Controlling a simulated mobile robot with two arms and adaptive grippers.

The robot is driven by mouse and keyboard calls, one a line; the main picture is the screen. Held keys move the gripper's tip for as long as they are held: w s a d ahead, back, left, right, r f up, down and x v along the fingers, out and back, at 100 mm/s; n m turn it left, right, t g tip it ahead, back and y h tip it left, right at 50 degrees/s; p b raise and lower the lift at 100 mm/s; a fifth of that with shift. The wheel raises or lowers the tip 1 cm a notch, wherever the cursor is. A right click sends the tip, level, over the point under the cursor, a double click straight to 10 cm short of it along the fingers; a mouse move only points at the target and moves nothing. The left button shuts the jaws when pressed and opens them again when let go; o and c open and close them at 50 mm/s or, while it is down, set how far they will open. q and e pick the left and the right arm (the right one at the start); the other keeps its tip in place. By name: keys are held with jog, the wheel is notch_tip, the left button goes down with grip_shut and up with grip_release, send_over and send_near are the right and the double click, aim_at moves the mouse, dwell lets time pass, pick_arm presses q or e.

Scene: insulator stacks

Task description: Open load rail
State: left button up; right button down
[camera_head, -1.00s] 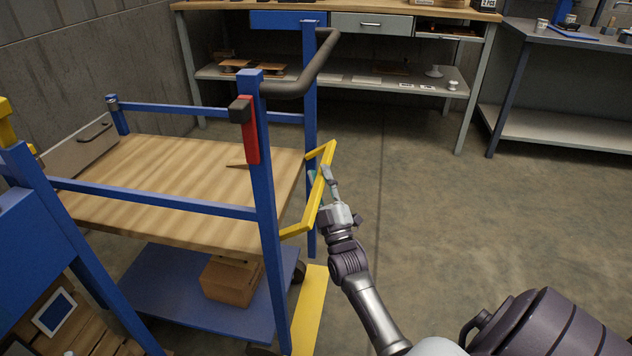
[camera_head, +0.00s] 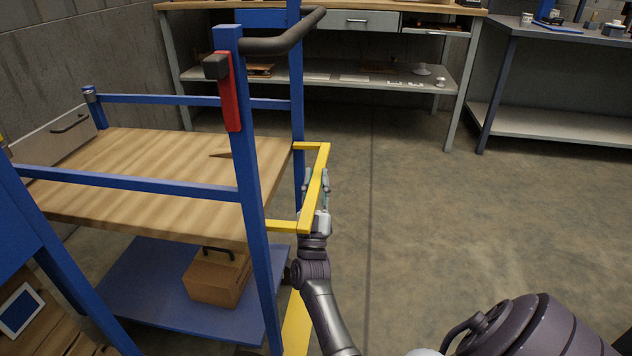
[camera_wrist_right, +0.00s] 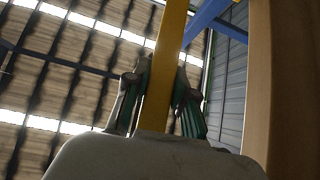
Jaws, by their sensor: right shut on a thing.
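The yellow load rail (camera_head: 311,147) is a squared loop on the right end of the blue-framed cart, at about the height of its wooden deck (camera_head: 170,170). Its outer bar stands out from the two blue end posts. My right gripper (camera_head: 316,178) is shut on the outer bar. In the right wrist view the yellow bar (camera_wrist_right: 165,75) runs between the two green-padded fingers of my right gripper (camera_wrist_right: 161,105). My left gripper is not in view.
A red lever with a black knob (camera_head: 231,92) is on the near post. A grey push handle (camera_head: 290,38) joins the posts above. Workbenches (camera_head: 350,85) stand behind. The floor to the right (camera_head: 450,220) is clear.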

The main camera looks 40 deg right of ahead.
jog(key=shift+f+m+g+h, duration=0.15)
jog(key=shift+m+g+h, duration=0.35)
jog(key=shift+m, duration=0.1)
jog(key=c, duration=0.9)
grip_release()
jog(key=shift+c, duration=0.2)
jog(key=v, duration=0.7)
jog(key=shift+f, duration=0.15)
jog(key=shift+s+a, duration=0.15)
